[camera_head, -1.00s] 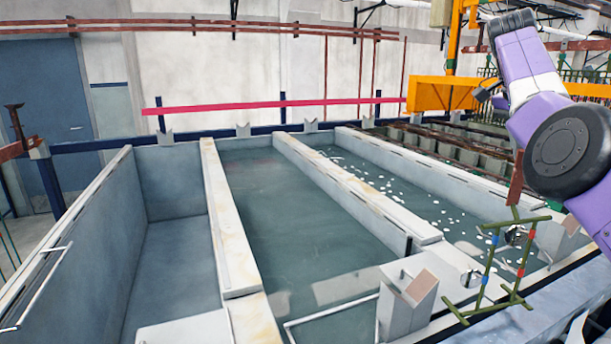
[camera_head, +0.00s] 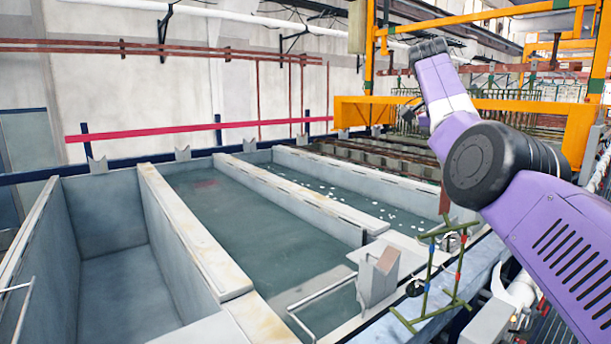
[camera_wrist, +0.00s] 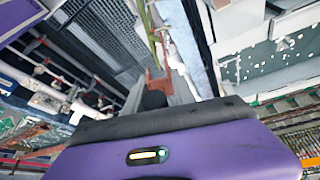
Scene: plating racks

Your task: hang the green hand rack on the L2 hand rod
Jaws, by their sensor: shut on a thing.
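The green hand rack (camera_head: 428,268) is a thin frame with red and blue marks on its posts. In the head view it hangs tilted below my purple arm, at the right of the tanks. In the wrist view only a narrow part of the rack (camera_wrist: 153,32) shows, at the top centre. My gripper (camera_wrist: 157,88) shows there as dark and red-brown parts, shut on the rack. In the head view the grip is mostly hidden by my arm. White bent rods stand at the near ends of the tanks, one at the left (camera_head: 22,300) and one at the middle (camera_head: 322,300). I cannot tell which rod is L2.
An empty grey tank (camera_head: 115,290) is at the left, with liquid-filled tanks (camera_head: 235,225) beside it. A grey support block (camera_head: 376,277) stands close left of the rack. An orange frame (camera_head: 400,105) with hanging racks is behind my arm.

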